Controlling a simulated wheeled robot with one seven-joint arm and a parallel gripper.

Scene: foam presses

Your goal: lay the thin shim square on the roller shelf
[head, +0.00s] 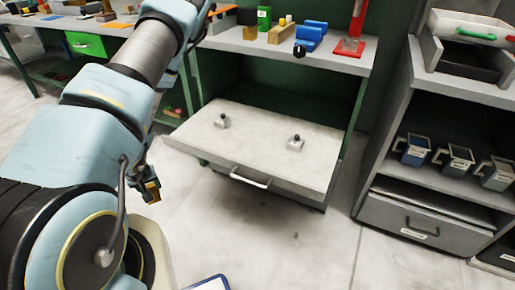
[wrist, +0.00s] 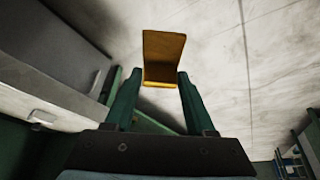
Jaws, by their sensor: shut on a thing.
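My gripper (wrist: 162,80) is shut on a yellow-orange piece (wrist: 164,52), which shows two faces meeting at an edge and sticks out past the green fingertips. I cannot tell from its shape whether it is the thin shim. In the head view the yellow piece (head: 153,190) is small, just right of my arm, and the fingers are mostly hidden. It is held above the floor, left of a pulled-out pale shelf (head: 255,150) with a front handle, and apart from it. Two small metal blocks with dark knobs (head: 222,121) (head: 295,143) stand on that shelf. No label names it the roller shelf.
Above the pale shelf is a grey bench top (head: 260,45) with blue, green and wooden blocks and a red stand (head: 352,40). A grey cabinet (head: 430,170) with metal jugs stands at right. The floor (head: 290,240) in front is clear, except for a blue-edged board (head: 210,284).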

